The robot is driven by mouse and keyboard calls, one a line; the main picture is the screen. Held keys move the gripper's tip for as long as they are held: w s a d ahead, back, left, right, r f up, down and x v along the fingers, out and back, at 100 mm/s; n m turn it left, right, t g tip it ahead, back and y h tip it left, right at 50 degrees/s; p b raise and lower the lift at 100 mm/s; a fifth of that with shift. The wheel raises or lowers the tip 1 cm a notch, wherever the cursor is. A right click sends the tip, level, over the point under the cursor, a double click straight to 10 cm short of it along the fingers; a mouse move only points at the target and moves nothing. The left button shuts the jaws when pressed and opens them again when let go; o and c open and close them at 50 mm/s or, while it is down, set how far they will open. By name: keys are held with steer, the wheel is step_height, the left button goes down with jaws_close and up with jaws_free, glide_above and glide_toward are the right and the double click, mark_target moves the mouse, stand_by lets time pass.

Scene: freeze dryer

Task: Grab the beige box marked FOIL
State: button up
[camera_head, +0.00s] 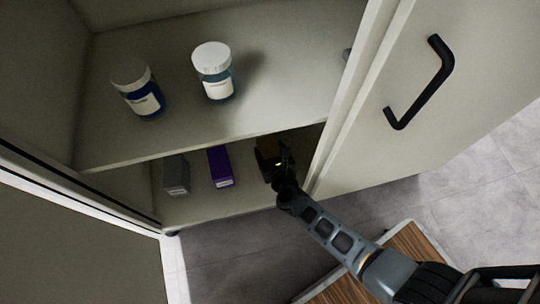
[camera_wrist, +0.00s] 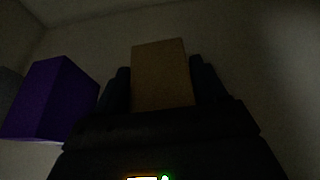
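The beige box (camera_wrist: 161,75) stands between the two fingers of my gripper (camera_wrist: 163,85) in the wrist view. A finger lies against each side of it with no clear gap, so my gripper looks shut on it. In the camera_head view the box (camera_head: 265,148) is a dim brown shape on the right of the lower shelf, mostly hidden behind my gripper (camera_head: 277,165). No FOIL marking can be read in either view. I cannot tell whether the box touches the shelf.
A purple box (camera_head: 220,166) and a grey box (camera_head: 176,175) stand left of my gripper on the lower shelf (camera_head: 205,205). The upper shelf (camera_head: 285,85) holds two lidded jars (camera_head: 214,72) (camera_head: 138,90) above. The open door with its black handle (camera_head: 430,85) stands close on the right.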

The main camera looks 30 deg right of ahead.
steer(key=c, duration=0.7)
steer(key=shift+r, duration=0.1)
steer(key=shift+c, duration=0.2)
